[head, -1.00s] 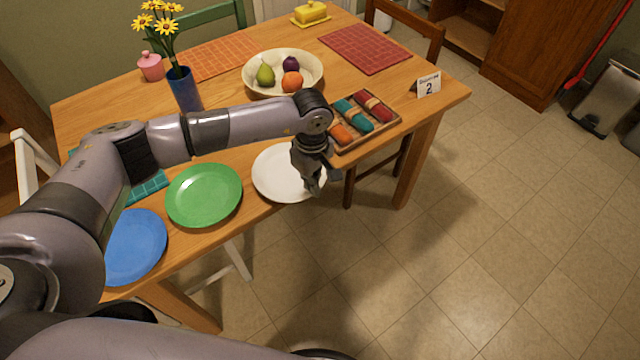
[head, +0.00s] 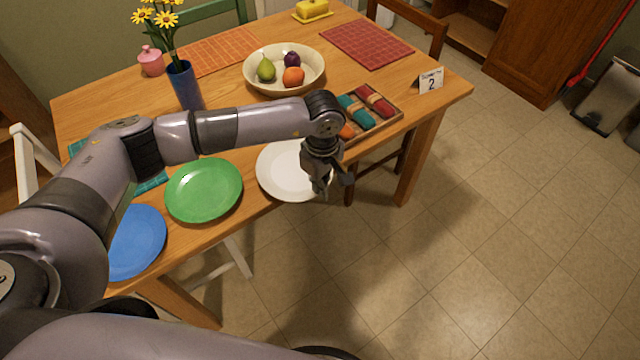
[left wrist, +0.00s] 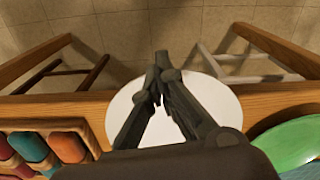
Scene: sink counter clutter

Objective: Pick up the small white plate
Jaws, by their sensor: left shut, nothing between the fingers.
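The small white plate (head: 284,172) lies on the wooden table near its front edge, right of the green plate. It also shows in the left wrist view (left wrist: 215,98), partly hidden behind the fingers. My left gripper (head: 322,190) is over the plate's right side, close to the table's edge, and hides part of the rim. In the left wrist view my left gripper (left wrist: 160,78) has its fingertips together with nothing between them. I cannot tell whether the fingertips touch the plate. My right gripper is not in view.
A green plate (head: 204,190) and a blue plate (head: 136,243) lie to the left. A wooden tray (head: 396,113) with rolled napkins is just behind right. A fruit bowl (head: 253,80) and a blue vase (head: 185,88) stand farther back. Floor is open at right.

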